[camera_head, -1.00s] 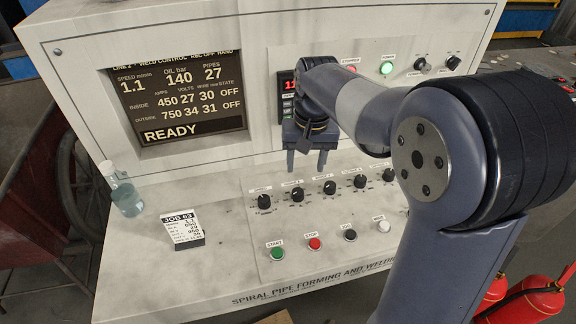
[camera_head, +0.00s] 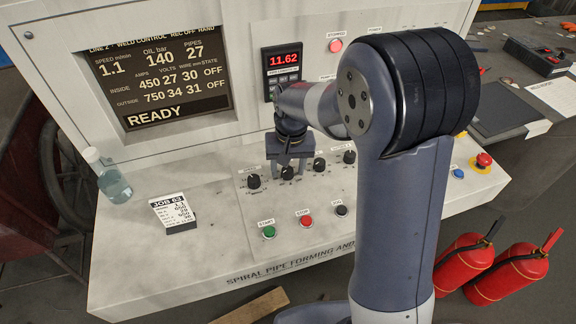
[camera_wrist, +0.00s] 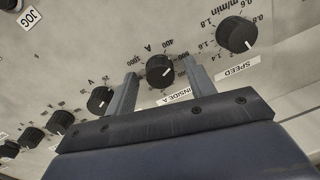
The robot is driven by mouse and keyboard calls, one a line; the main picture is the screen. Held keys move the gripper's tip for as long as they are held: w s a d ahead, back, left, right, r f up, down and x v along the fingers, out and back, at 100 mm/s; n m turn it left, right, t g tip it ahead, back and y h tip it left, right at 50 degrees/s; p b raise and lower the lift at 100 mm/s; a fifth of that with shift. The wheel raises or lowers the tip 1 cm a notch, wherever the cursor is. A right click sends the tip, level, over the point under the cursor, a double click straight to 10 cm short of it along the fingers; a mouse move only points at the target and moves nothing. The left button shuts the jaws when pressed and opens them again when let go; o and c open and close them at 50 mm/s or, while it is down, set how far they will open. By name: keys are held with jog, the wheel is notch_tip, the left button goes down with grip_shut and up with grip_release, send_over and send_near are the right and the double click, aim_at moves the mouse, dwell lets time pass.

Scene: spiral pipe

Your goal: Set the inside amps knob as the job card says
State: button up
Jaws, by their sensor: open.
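The inside amps knob, a black dial labelled INSIDE A, sits on the console slope in the wrist view (camera_wrist: 160,71), its white mark pointing to the lower right. In the head view the same knob (camera_head: 288,173) is partly hidden behind my gripper. My gripper (camera_head: 288,168) is open, pointing down at the knob; in the wrist view its two fingers (camera_wrist: 158,88) stand one on each side of it. I cannot tell whether they touch it. The job card (camera_head: 174,212), headed JOB 63, stands on the console at left; its smaller lines are hard to read. The screen (camera_head: 163,82) shows inside amps 450.
The speed knob (camera_wrist: 237,35) is close on one side, the volts knob (camera_wrist: 100,100) on the other. Start (camera_head: 268,232) and stop (camera_head: 306,221) buttons lie below the knob row. A bottle (camera_head: 112,180) stands at left. A red display (camera_head: 283,60) reads 11.62.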

jog(key=c, duration=1)
jog(key=shift+m, duration=0.4)
jog(key=m, duration=0.3)
jog(key=shift+r+m, duration=0.1)
jog(key=shift+m, duration=0.3)
jog(key=m, duration=0.4)
jog(key=shift+p, duration=0.35)
jog(key=m, duration=0.5)
jog(key=shift+s+t, duration=0.1)
jog(key=shift+t, duration=0.2)
jog(key=m, duration=0.4)
jog(key=shift+h, duration=0.3)
